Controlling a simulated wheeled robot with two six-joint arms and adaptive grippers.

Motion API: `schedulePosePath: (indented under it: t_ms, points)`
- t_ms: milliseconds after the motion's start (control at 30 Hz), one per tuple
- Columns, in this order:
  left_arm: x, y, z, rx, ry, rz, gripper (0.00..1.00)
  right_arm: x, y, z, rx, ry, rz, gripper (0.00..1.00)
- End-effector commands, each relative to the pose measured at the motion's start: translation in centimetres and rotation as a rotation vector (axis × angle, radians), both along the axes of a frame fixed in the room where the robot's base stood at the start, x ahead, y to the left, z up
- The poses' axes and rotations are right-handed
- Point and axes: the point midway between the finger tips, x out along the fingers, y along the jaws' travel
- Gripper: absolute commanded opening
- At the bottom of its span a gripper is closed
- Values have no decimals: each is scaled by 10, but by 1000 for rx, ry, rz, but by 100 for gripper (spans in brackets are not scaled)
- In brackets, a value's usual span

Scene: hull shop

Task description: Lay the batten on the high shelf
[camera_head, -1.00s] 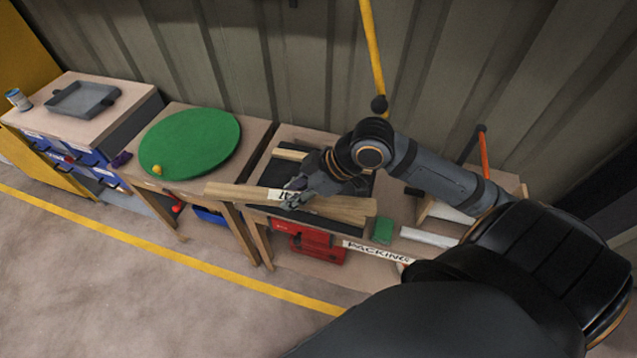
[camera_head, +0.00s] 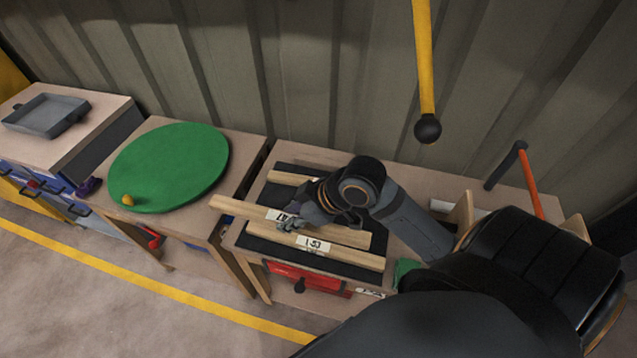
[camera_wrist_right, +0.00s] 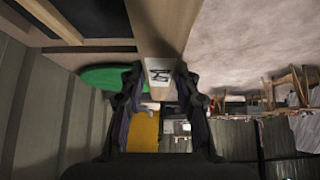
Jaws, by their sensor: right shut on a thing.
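A long pale wooden batten (camera_head: 237,207) with a white label is held crosswise in my right gripper (camera_head: 287,221), just above a black mat on a bench. In the right wrist view the batten (camera_wrist_right: 160,30) runs away between both fingers of the gripper (camera_wrist_right: 160,88), its label facing the camera. A second labelled batten (camera_head: 350,257) lies on the mat in front of it, and part of a third batten (camera_head: 287,177) shows behind. I cannot make out a high shelf in these views. My left gripper is not in view.
The black mat (camera_head: 262,238) lies on the bench. To its left a table carries a green disc (camera_head: 172,165) with a small yellow ball (camera_head: 128,200). A yellow pole with a black knob (camera_head: 427,128) hangs behind, and an orange-handled tool (camera_head: 530,183) stands at the right. A corrugated wall closes the back.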

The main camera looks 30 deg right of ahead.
Motion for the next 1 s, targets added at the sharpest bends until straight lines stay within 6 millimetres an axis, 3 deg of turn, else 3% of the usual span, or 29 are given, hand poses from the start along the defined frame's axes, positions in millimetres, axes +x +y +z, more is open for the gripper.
schedulePosePath:
  t_ms: [100,267,333,433,600,700,800,1000]
  points:
    - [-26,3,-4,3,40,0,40,1,-5,-3,-7,-2,4,0]
    - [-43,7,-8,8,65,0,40,6,-18,-10,-14,-3,6,0]
    - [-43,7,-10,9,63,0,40,8,-23,-12,-12,0,5,0]
    - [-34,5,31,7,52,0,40,16,-46,-9,-8,12,-4,0]
    - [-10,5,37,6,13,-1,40,34,-87,-39,-6,5,-5,0]
    - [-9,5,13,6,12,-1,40,40,-102,-70,-3,2,-3,0]
    - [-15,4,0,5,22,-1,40,46,-114,-85,-3,0,0,0]
    - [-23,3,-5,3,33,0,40,49,-122,-91,0,-1,1,0]
